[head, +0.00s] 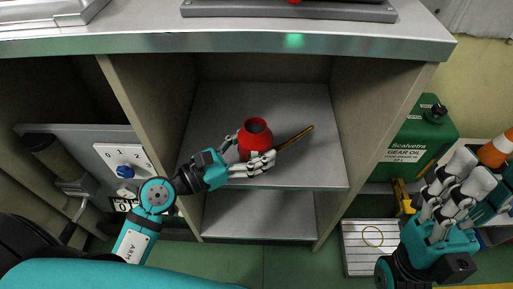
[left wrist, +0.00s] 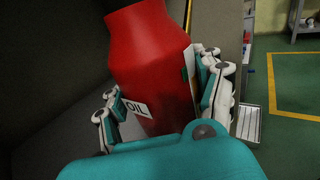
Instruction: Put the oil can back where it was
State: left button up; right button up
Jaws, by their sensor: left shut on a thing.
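The oil can (head: 256,141) is red with a dark round opening on top. It is inside the open cabinet, at the upper shelf board (head: 215,108), and looks roughly upright. My left gripper (head: 252,154) is shut on it, with fingers on both sides of its body. In the left wrist view the can (left wrist: 150,65) fills the space between the fingers, and its white OIL label shows beside the left finger. I cannot tell whether its base touches the shelf. My right gripper (head: 452,190) is at the lower right, away from the can; its opening is unclear.
A yellow-brown stick (head: 296,138) lies right of the can. The cabinet has side walls, a lower shelf (head: 258,215) and a grey top (head: 150,40). A green gear oil container (head: 420,140) and an orange cone (head: 497,150) stand at the right. A switch panel (head: 124,172) is at the left.

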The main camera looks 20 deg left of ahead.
pick_arm(q)
jog(key=w, duration=0.3)
jog(key=shift+a+f, duration=0.25)
jog(key=shift+f+b, duration=1.4)
jog(key=shift+f, duration=0.25)
jog(key=shift+f, duration=0.2)
jog(key=o, duration=1.5)
jog(key=shift+s, duration=0.1)
jog(key=shift+c, duration=0.2)
